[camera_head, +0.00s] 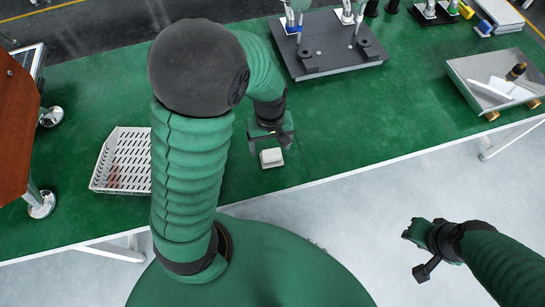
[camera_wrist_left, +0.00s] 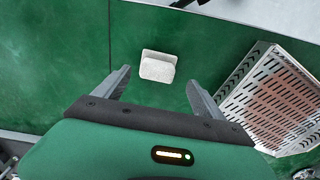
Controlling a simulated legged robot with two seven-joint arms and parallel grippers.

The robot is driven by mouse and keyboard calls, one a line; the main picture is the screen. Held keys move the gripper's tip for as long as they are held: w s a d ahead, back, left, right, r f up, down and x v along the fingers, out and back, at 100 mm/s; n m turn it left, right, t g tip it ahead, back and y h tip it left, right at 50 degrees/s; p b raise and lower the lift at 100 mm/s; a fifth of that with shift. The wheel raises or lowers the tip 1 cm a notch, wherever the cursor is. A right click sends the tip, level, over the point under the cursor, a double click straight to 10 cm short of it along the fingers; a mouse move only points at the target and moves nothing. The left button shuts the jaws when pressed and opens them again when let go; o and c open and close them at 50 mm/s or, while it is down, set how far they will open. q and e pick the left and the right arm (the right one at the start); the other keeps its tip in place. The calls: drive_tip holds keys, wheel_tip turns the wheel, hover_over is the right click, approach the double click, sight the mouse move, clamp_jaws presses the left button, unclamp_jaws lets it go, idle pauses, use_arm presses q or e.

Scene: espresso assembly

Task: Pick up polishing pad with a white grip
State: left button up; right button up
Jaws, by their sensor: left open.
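The polishing pad (camera_head: 271,158) lies on the green table near its front edge, a small whitish block in the head view. In the left wrist view the pad (camera_wrist_left: 157,67) shows a pale grip on a flat base. My left gripper (camera_head: 272,142) is open just above and behind the pad. In the left wrist view the two fingers (camera_wrist_left: 158,85) are spread apart, with the pad beyond their tips and between their lines.
A white perforated basket (camera_head: 122,160) stands left of the pad; it also shows in the left wrist view (camera_wrist_left: 275,100). A dark fixture plate (camera_head: 325,45) stands behind. A metal tray (camera_head: 470,72) with a bottle is at the right. The table right of the pad is clear.

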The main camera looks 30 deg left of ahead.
sight(272, 152)
use_arm(q)
drive_tip(key=f, duration=0.1)
drive_tip(key=f+b, duration=0.1)
drive_tip(key=f, duration=0.2)
drive_tip(key=shift+w+d+f+b, duration=0.15)
drive_tip(key=shift+d+f+b, duration=0.15)
drive_tip(key=shift+b, duration=0.1)
drive_tip(key=shift+w+a+f, duration=0.1)
drive_tip(key=shift+a+f, duration=0.1)
drive_tip(key=shift+f, duration=0.1)
drive_tip(key=shift+a, duration=0.25)
drive_tip(key=shift+d+r, duration=0.1)
drive_tip(key=shift+d, duration=0.05)
drive_tip(key=c, duration=0.4)
drive_tip(key=shift+d, duration=0.15)
drive_tip(key=c, duration=1)
drive_tip(key=shift+c, duration=0.3)
drive_tip(key=shift+r, duration=0.15)
